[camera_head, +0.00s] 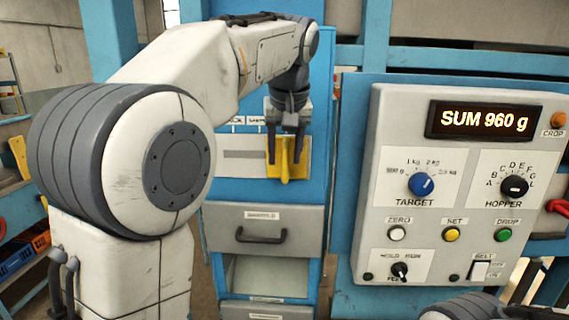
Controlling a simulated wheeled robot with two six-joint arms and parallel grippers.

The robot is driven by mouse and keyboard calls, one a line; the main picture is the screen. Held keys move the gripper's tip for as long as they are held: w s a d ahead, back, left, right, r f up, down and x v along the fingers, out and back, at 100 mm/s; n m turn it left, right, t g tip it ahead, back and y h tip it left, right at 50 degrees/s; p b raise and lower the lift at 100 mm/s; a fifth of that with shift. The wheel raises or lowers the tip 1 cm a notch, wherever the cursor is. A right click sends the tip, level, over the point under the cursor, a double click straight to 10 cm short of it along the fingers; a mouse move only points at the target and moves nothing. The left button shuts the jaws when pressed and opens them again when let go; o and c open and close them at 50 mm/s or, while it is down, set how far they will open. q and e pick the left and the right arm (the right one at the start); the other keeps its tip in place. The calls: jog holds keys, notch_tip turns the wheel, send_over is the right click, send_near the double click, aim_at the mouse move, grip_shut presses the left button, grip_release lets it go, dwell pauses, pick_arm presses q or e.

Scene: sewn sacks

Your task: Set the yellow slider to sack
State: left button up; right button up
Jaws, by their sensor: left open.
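The yellow slider (287,172) sits at the right part of a pale slotted plate (240,168) on the blue cabinet. Small white labels (251,121) show above the plate; they are partly hidden by my arm and only partly legible. My left gripper (285,152) points down in front of the slider, with its two dark fingers apart, one on each side of the slider's raised grip. I cannot tell whether the fingers touch it. My right gripper is out of view.
A control panel (360,200) with a lit display reading "SUM 960 g" (485,120), knobs and buttons stands at the right. A grey drawer (290,218) with a dark handle is below the slider. Blue bins (18,258) are at the far left.

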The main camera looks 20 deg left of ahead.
pick_arm(q)
jog(key=shift+x, duration=1.4)
grip_shut()
dwell(0.4)
